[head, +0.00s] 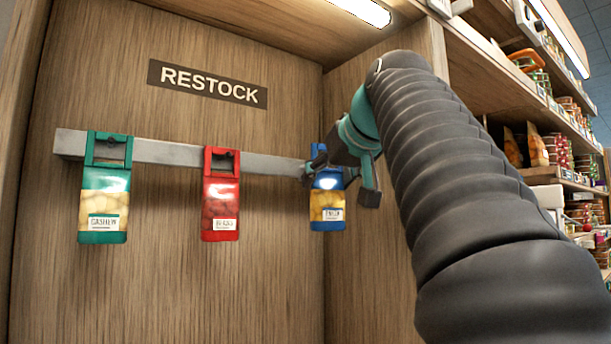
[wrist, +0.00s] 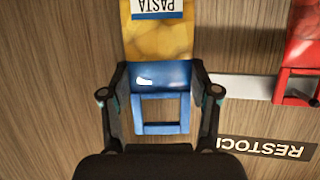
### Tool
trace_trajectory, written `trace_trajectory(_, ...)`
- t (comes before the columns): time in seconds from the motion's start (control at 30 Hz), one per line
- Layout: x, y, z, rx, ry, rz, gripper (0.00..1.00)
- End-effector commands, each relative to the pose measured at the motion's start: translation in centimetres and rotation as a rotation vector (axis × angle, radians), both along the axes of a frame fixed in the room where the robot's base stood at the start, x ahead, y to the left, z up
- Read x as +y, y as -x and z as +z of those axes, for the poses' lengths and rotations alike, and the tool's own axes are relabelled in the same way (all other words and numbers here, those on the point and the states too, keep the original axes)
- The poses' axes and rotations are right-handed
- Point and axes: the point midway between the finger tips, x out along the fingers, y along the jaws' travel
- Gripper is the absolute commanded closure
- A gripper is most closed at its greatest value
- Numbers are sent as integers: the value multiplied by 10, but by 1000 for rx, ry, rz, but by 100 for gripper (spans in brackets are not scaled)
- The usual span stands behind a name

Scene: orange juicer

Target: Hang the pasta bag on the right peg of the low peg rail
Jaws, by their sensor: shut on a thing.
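The pasta bag (head: 327,208), blue with a yellow pasta window and a white label, is upright at the right end of the low peg rail (head: 180,153). My gripper (head: 340,172) is shut on its blue top. In the wrist view, upside down, the fingers (wrist: 158,76) hold both sides of the bag (wrist: 160,40) below its blue hanging loop (wrist: 160,128). Wood shows through the loop and no peg is visible in it. The right peg is hidden, so I cannot tell whether the bag touches it.
A green cashew bag (head: 103,205) hangs on the rail's left and a red bag (head: 221,205) in the middle. A RESTOCK sign (head: 207,83) is above. A wooden side panel (head: 368,255) stands close on the right, with stocked shelves (head: 560,150) beyond.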

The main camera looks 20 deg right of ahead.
Motion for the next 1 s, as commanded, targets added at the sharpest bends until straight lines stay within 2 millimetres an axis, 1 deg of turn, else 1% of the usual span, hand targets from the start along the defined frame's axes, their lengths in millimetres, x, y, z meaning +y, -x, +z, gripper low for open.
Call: trace_trajectory(1.0,10,-52,-4,0,1,1,74)
